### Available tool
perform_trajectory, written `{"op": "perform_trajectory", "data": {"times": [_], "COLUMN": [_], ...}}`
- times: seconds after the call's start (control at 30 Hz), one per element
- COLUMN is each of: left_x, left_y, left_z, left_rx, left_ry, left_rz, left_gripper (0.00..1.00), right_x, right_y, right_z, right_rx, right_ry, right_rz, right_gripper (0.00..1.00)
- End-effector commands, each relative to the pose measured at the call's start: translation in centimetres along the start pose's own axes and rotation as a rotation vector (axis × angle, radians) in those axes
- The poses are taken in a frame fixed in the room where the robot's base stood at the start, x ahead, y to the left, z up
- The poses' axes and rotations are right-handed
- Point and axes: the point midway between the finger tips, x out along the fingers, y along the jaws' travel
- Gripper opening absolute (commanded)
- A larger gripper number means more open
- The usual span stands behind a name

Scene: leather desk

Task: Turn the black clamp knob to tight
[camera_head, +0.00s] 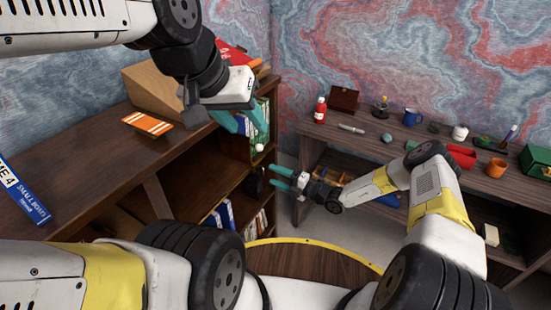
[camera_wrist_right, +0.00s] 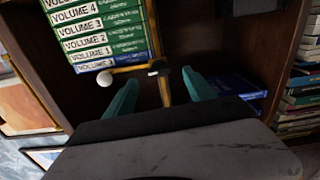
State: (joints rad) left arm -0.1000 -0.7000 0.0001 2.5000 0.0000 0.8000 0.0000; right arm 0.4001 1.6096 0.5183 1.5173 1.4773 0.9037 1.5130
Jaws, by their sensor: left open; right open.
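The black clamp knob (camera_wrist_right: 169,73) shows in the right wrist view, with a white mark at its left and a yellow bar (camera_wrist_right: 136,68) around it. In the head view a dark shape at the shelf front (camera_head: 259,184) appears to be the knob. My right gripper (camera_head: 272,177) is open, its teal fingers pointing at the knob from the right. In the wrist view the fingertips (camera_wrist_right: 160,77) lie on either side of it; I cannot tell whether they touch. My left gripper (camera_head: 240,122) is open and empty by the upper shelf.
A white ball (camera_wrist_right: 104,78) sits beside the clamp, below green volumes (camera_wrist_right: 98,30). A blue book (camera_wrist_right: 240,90) lies right of it in the compartment. The wooden desk (camera_head: 90,165) holds an orange striped card (camera_head: 147,123). A cluttered side table (camera_head: 400,130) stands at right.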

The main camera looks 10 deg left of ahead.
Motion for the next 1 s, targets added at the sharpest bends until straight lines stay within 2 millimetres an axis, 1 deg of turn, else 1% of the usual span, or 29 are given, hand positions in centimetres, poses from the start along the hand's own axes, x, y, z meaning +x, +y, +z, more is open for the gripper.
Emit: {"op": "perform_trajectory", "data": {"times": [0.03,0.1,0.23,0.67,0.73,0.77,0.87,0.97,1.0], "left_x": [0.0,0.0,0.0,0.0,0.0,0.0,0.0,0.0,0.0], "left_y": [0.0,0.0,0.0,0.0,0.0,0.0,0.0,0.0,0.0], "left_z": [0.0,0.0,0.0,0.0,0.0,0.0,0.0,0.0,0.0], "left_rx": [0.000,0.000,0.000,0.000,0.000,0.000,0.000,0.000,0.000], "left_ry": [0.000,0.000,0.000,0.000,0.000,0.000,0.000,0.000,0.000], "left_rz": [0.000,0.000,0.000,0.000,0.000,0.000,0.000,0.000,0.000], "left_gripper": [0.45,0.45,0.45,0.45,0.45,0.45,0.45,0.45,0.45], "right_x": [-0.9,-1.7,-2.7,-2.9,-2.9,-2.9,-3.2,-3.7,-4.1], "right_y": [0.0,0.0,0.0,0.0,0.2,0.5,2.3,5.6,7.0], "right_z": [0.0,0.0,0.0,0.0,0.0,0.0,0.0,-0.2,-0.5], "right_rx": [0.001,0.001,0.000,0.000,-0.011,-0.025,-0.127,-0.315,-0.407], "right_ry": [-0.001,-0.001,0.000,0.000,0.006,0.012,0.064,0.159,0.207], "right_rz": [-0.001,0.000,0.001,0.000,-0.001,-0.003,-0.018,-0.043,-0.055], "right_gripper": [0.64,0.64,0.64,0.64,0.64,0.64,0.64,0.64,0.64]}}
